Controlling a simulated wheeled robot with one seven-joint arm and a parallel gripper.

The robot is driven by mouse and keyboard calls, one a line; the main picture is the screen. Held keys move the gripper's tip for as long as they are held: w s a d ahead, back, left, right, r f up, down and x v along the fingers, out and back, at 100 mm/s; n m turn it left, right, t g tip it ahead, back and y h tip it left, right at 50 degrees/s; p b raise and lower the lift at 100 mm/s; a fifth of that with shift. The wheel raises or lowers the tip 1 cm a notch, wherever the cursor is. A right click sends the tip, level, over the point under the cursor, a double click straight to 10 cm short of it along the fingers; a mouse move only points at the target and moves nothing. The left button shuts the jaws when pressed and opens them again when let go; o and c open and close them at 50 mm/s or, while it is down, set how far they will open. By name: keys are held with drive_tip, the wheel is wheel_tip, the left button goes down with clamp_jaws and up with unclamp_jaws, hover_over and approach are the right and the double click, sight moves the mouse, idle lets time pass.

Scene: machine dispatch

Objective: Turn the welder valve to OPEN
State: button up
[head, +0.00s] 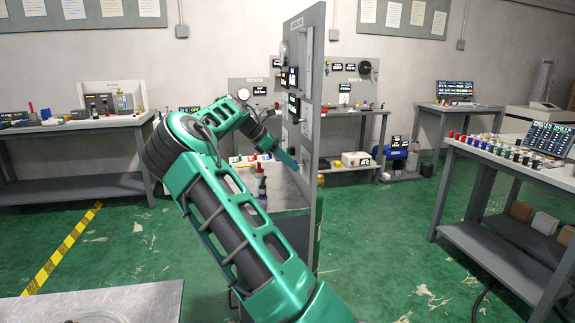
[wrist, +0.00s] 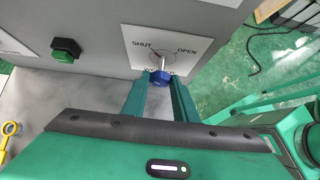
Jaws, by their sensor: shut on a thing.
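The welder valve (wrist: 164,64) sits on a white plate (wrist: 190,43) marked SHUT on the left and OPEN on the right, with a partly hidden label below. Its pale lever stands out from the plate and ends in a blue knob (wrist: 161,77). My gripper (wrist: 161,79) is shut on the blue knob, one green finger on each side. A thin reddish mark by the pivot leans toward SHUT; the lever's exact setting is hard to tell.
A green push button (wrist: 65,50) is on the panel left of the valve, and a yellow ring-ended item (wrist: 8,130) lies at the left edge. Several small items stand on the bench below my arm. Green floor right of the panel is open.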

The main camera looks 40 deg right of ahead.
drive_tip(key=shift+s+a+f+m+t+h, duration=0.15)
drive_tip(key=shift+s+f+m+t+h, duration=0.15)
drive_tip(key=shift+m+t+h, duration=1.25)
drive_tip(key=shift+s+a+f+m+t+h, duration=0.2)
drive_tip(key=shift+f+m+t+h, duration=0.15)
drive_tip(key=shift+m+t+h, duration=1.2)
drive_tip(key=shift+s+a+f+m+t+h, duration=0.15)
drive_tip(key=shift+s+f+m+t+h, duration=0.15)
drive_tip(key=shift+m+t+h, duration=1.2)
drive_tip(key=shift+f+g+h, duration=0.1)
drive_tip(key=shift+g+h, duration=0.2)
drive_tip(key=o, duration=1)
drive_tip(key=shift+o, duration=0.3)
